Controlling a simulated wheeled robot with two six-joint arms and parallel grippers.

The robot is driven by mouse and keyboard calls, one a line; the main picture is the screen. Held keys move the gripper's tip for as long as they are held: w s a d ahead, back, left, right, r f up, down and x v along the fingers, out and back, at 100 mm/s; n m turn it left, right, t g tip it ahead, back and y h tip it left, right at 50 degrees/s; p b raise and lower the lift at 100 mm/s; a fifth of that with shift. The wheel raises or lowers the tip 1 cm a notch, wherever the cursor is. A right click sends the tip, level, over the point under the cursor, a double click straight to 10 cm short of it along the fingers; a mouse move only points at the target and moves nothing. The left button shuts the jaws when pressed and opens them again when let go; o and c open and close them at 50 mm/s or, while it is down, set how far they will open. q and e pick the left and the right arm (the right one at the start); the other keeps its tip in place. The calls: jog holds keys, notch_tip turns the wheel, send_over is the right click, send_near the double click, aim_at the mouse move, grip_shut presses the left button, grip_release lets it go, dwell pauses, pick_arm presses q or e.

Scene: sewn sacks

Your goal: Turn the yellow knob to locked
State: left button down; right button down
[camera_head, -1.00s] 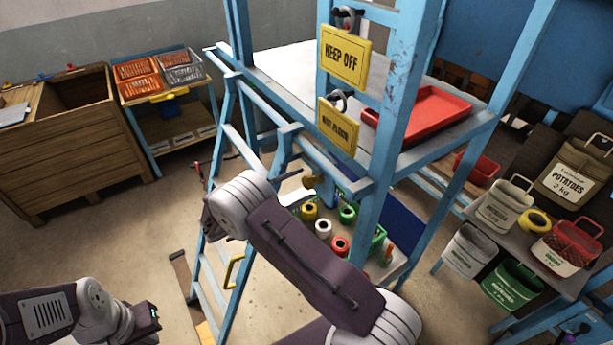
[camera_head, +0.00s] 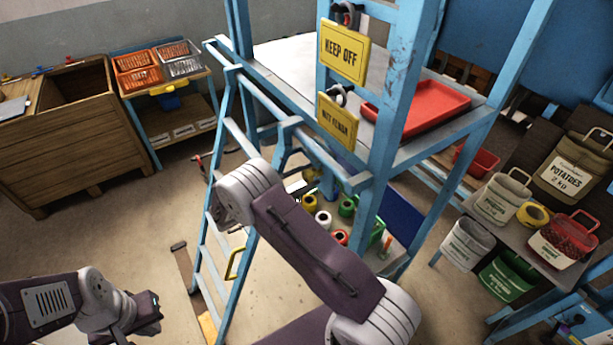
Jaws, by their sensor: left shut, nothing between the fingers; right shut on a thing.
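A small yellowish part, which looks like the yellow knob (camera_head: 312,174), shows at the lower blue frame, just beyond my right wrist. It is small and partly covered, so I cannot read its angle or any marking. My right gripper (camera_head: 298,189) is mostly hidden behind my own arm; its small visible end is at the knob, shut on it, though the contact is not clear. My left gripper (camera_head: 150,308) is shut and empty at the lower left, well away from the frame.
The blue frame carries two yellow signs, the upper reading KEEP OFF (camera_head: 344,53), and a red tray (camera_head: 418,108). Several spools lie below. Sacks and baskets fill the right; a wooden bin (camera_head: 60,150) is left.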

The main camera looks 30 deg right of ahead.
jog(key=n, duration=0.3)
jog(key=shift+r+n, duration=0.1)
jog(key=shift+n, duration=0.3)
jog(key=n+p, duration=0.1)
jog(key=n, duration=0.3)
jog(key=shift+n, duration=0.3)
jog(key=n+p, duration=0.1)
jog(key=n, duration=0.3)
jog(key=shift+s+r+n, duration=0.1)
jog(key=shift+n, duration=0.2)
jog(key=shift+n+p, duration=0.55)
jog(key=shift+n, duration=1.55)
jog(key=c, duration=0.9)
grip_release()
jog(key=shift+c, duration=0.2)
jog(key=shift+o, duration=0.2)
